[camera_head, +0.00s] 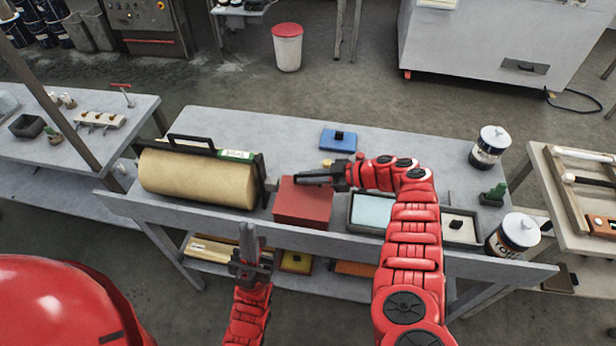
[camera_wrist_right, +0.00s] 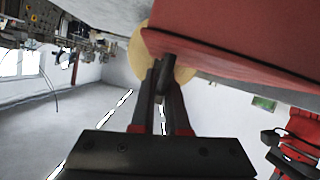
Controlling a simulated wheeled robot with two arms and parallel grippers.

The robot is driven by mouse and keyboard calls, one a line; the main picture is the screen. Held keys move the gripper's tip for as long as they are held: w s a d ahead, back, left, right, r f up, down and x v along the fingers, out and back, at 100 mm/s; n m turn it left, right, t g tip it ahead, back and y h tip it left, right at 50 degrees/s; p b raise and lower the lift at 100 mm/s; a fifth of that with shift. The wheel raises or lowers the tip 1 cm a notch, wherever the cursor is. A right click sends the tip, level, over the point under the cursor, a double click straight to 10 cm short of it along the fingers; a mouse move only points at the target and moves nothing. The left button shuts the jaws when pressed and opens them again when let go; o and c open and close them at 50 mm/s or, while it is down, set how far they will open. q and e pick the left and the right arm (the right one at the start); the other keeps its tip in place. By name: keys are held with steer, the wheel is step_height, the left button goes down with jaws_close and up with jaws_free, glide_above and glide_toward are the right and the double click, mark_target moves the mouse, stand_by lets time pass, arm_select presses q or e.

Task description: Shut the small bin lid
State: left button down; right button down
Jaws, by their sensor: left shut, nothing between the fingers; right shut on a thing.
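The small red bin (camera_head: 302,207) stands on the grey bench, right of the big tan roll. Its red lid looks about level from the head view; I cannot tell if a gap is left under it. My right gripper (camera_head: 303,180) reaches in from the right over the back of the bin. In the right wrist view, my right gripper (camera_wrist_right: 164,78) is shut on a short dark handle (camera_wrist_right: 166,62) at the edge of the red lid (camera_wrist_right: 235,40). My left gripper (camera_head: 247,230) is shut and empty in front of the bench, left of the bin.
The tan roll (camera_head: 195,178) in its dark frame stands close left of the bin. A tray with a pale blue surface (camera_head: 373,210) lies to the right. A blue block (camera_head: 338,140) lies behind. Paint cans (camera_head: 490,147) stand at the right end.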

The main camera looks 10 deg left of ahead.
steer(key=shift+s+d+f, duration=0.15)
steer(key=shift+f, duration=0.25)
steer(key=c, duration=1.2)
jaws_free()
steer(key=shift+o, duration=1.4)
steer(key=shift+w, duration=0.2)
steer(key=shift+r, duration=0.15)
steer(key=b+v, duration=0.3)
steer(key=v, duration=1.4)
steer(key=shift+b, duration=0.35)
